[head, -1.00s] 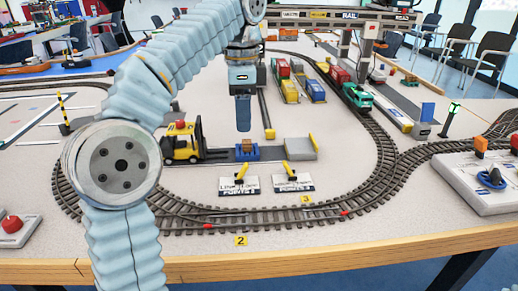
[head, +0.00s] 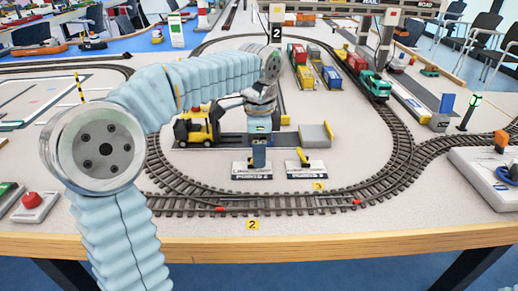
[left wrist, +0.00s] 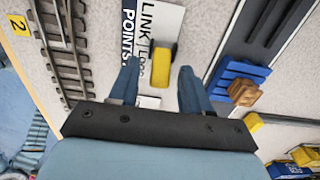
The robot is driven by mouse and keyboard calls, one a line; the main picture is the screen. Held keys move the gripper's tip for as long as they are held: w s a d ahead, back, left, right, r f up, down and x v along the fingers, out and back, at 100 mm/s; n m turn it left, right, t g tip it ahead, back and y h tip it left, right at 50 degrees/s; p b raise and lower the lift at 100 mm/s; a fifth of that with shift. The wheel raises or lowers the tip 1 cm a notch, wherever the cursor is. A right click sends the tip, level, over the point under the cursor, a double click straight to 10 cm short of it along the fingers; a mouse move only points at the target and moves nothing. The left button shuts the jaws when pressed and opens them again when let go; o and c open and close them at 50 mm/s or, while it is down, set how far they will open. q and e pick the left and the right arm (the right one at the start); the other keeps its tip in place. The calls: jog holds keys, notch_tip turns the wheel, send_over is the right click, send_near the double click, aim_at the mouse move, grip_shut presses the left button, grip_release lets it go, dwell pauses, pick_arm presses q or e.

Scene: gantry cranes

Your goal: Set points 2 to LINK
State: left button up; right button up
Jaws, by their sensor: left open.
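The points 2 plate (head: 250,174) lies on the layout above the yellow "2" marker (head: 252,225). In the left wrist view this white plate (left wrist: 170,22) shows "LINK", "LOOP" and "POINTS" lettering, turned sideways. Its yellow lever (left wrist: 161,62) stands between the fingers; I cannot tell whether they touch it. My left gripper (head: 259,164) points down over the plate and hides most of the lever in the head view. In the left wrist view the left gripper (left wrist: 157,84) has its fingers apart. My right gripper is not in view.
A second points plate (head: 306,171) with its yellow lever lies just right. Behind are a yellow forklift (head: 197,127) and a grey block (head: 314,136). Curved track (head: 270,204) runs in front. A green locomotive (head: 375,86) stands on the right track.

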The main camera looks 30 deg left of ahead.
aim_at(243, 165)
pick_arm(q)
jog(key=shift+c, duration=0.2)
grip_shut()
jog(key=shift+s+a, duration=0.1)
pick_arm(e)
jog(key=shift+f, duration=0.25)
pick_arm(q)
jog(key=h+b, duration=0.1)
jog(key=a+t+h+b, duration=0.1)
jog(key=shift+s+t+h+b, duration=0.25)
jog(key=shift+t+h+b, duration=0.05)
jog(key=t+h+b, duration=0.1)
jog(key=h+b, duration=0.1)
jog(key=b, duration=0.1)
jog(key=s+a+t+h+b, duration=0.1)
jog(key=h+b, duration=0.1)
jog(key=b, duration=0.2)
jog(key=a+t+h+b, duration=0.1)
jog(key=b, duration=0.2)
jog(key=shift+s+f+t+h, duration=0.15)
jog(key=shift+f+t+h, duration=0.15)
jog(key=shift+f+h, duration=0.1)
jog(key=shift+s+a+r+t+h+b, duration=0.15)
jog(key=shift+t+h+b, duration=0.35)
jog(key=shift+b, duration=0.55)
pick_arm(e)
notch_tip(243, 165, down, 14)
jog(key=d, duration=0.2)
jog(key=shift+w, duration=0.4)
